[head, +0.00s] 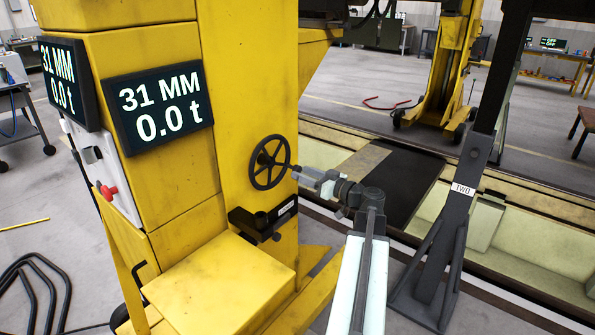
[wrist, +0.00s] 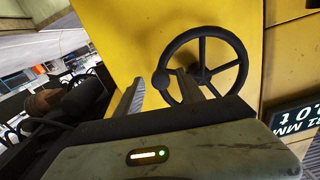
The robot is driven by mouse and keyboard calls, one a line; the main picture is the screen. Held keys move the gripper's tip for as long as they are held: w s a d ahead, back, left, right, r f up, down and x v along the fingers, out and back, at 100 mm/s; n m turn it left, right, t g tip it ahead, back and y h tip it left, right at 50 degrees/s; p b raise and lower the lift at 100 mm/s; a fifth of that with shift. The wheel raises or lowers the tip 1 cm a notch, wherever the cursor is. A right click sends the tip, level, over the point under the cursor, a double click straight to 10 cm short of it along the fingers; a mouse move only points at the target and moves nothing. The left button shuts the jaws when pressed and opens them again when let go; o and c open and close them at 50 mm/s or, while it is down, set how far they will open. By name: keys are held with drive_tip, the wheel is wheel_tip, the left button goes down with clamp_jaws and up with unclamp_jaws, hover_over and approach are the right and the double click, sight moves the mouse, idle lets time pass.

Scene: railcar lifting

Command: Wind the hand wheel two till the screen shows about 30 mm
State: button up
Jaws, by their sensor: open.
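The dark hand wheel (head: 268,162) is on the side of the yellow lifting column (head: 240,60), left of my gripper in the head view. My gripper (head: 295,171) is at the wheel's right side. In the wrist view the spoked wheel (wrist: 237,48) has a round knob (wrist: 160,79) at its left rim. My open fingers (wrist: 159,80) appear on either side of the knob; I cannot tell whether they touch it. The screen (head: 160,108) reads 31 MM and 0.0 t. It shows partly in the wrist view (wrist: 297,118).
A second screen (head: 68,82) on the left face also reads 31 MM. A red knob (head: 109,192) sits below it. A dark bracket (head: 258,222) is under the wheel. A dark stand labelled TWO (head: 462,189) rises right of my arm. A yellow box (head: 220,285) juts out below.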

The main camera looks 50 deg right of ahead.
sight(300, 171)
drive_tip(key=w, duration=0.3)
drive_tip(key=shift+w+a, duration=0.1)
drive_tip(key=shift+w, duration=0.1)
clamp_jaws()
idle(1.1)
